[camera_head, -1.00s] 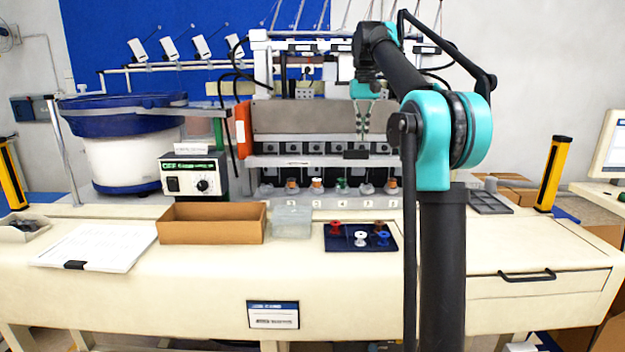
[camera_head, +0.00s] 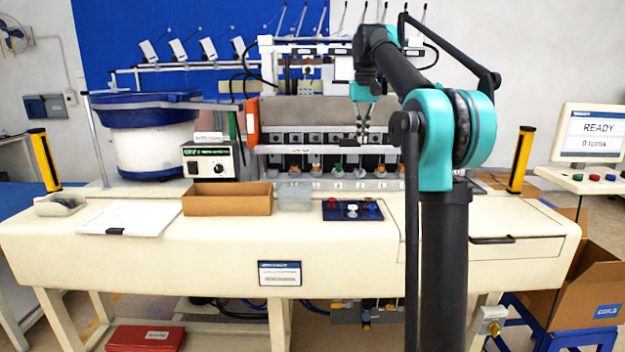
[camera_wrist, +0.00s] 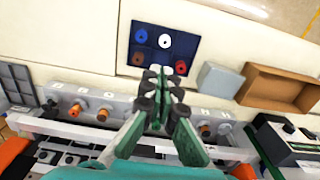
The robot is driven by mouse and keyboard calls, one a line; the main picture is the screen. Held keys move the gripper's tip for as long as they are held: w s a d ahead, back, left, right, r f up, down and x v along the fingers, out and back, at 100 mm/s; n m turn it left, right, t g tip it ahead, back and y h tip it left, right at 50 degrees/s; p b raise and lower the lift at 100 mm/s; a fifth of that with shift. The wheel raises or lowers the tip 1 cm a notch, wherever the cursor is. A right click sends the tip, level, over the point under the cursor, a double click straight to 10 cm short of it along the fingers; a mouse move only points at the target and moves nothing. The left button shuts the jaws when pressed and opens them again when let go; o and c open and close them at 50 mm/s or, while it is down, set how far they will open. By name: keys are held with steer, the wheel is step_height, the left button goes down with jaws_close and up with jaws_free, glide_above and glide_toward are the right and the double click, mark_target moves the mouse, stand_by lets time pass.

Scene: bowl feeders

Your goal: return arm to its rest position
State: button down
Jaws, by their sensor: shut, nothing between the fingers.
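My gripper (camera_head: 362,138) hangs from my raised arm in front of the machine's row of stations, seen in the head view. Its fingers point down and are shut with nothing between them. In the wrist view my gripper (camera_wrist: 158,78) shows its closed fingers pointing towards a dark blue tray (camera_wrist: 150,50). The tray holds several red, white and blue spools and also lies on the bench in the head view (camera_head: 352,217). My gripper is apart from the tray. No held object shows.
The machine front with its spool row (camera_wrist: 140,112) is close below the fingers in the wrist view. A brown open box (camera_head: 227,199), a clear container (camera_head: 295,197) and a white bowl feeder (camera_head: 150,148) stand on the bench.

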steer(key=s+d+f+t, duration=0.1)
steer(key=s+f, duration=0.5)
steer(key=f, duration=0.5)
steer(key=s+d+f+t, duration=0.15)
steer(key=s+f, duration=0.45)
steer(key=f, duration=0.6)
steer(key=s+d+f+t, duration=0.1)
steer(key=s+f, duration=1.8)
steer(key=s, duration=0.2)
steer(key=shift+s+d+f+t, duration=0.25)
steer(key=shift+s+f+t, duration=0.1)
steer(key=shift+s+f, duration=0.05)
